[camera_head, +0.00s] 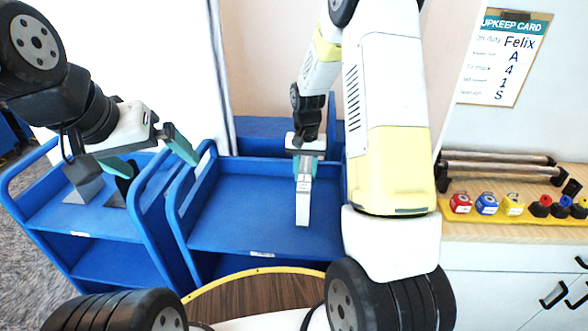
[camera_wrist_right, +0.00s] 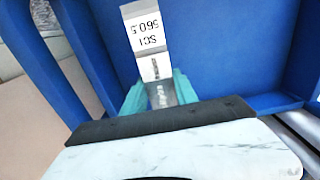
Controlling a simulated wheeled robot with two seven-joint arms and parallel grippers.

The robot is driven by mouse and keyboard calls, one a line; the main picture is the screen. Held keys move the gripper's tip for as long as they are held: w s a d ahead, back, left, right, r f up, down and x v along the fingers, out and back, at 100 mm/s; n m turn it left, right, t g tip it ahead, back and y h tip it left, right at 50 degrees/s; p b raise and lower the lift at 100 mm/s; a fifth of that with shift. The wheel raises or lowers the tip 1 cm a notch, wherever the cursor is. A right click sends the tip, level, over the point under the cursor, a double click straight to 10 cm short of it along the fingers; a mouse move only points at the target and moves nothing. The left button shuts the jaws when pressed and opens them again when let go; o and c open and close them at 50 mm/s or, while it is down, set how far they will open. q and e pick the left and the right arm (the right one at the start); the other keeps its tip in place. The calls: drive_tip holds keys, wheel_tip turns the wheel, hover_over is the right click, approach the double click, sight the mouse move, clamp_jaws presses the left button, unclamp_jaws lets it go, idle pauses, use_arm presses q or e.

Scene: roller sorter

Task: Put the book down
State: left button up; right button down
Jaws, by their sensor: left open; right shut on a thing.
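The book (camera_head: 303,203) is a thin grey and white block, seen spine-on and hanging down from my right gripper (camera_head: 305,165). In the right wrist view the book (camera_wrist_right: 145,38) shows a white label reading "SCI 560.5", between the teal fingers of the right gripper (camera_wrist_right: 160,92), which are shut on it. The book is over the top tray of the middle blue cart (camera_head: 240,215); I cannot tell whether its lower end touches the tray. My left gripper (camera_head: 150,155) is open and empty, above the left blue cart (camera_head: 55,215).
Grey metal pieces (camera_head: 84,182) stand on the left cart. The middle cart's tray looks clear around the book, with raised blue side walls. On the right, a wooden counter (camera_head: 480,228) holds metal rollers (camera_head: 500,170) and several coloured blocks and knobs. An upkeep card (camera_head: 507,60) hangs above.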

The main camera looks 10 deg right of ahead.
drive_tip(key=shift+f, duration=1.65)
drive_tip(key=shift+f, duration=0.1)
drive_tip(key=c, duration=1)
unclamp_jaws()
drive_tip(key=shift+o, duration=0.2)
wheel_tip(320, 180, up, 12)
drive_tip(key=shift+s+r, duration=0.1)
drive_tip(key=shift+r, duration=0.05)
drive_tip(key=s+a+r+n+t+y, duration=0.1)
drive_tip(key=s+r+n+t, duration=0.1)
drive_tip(key=s+r, duration=0.6)
drive_tip(key=s+a+r+n+t+y, duration=0.1)
drive_tip(key=s+r+t, duration=0.3)
drive_tip(key=s, duration=1.2)
wheel_tip(320, 180, up, 4)
drive_tip(key=shift+a+r+n, duration=0.2)
drive_tip(key=shift+a+n, duration=0.15)
drive_tip(key=shift+n, duration=0.05)
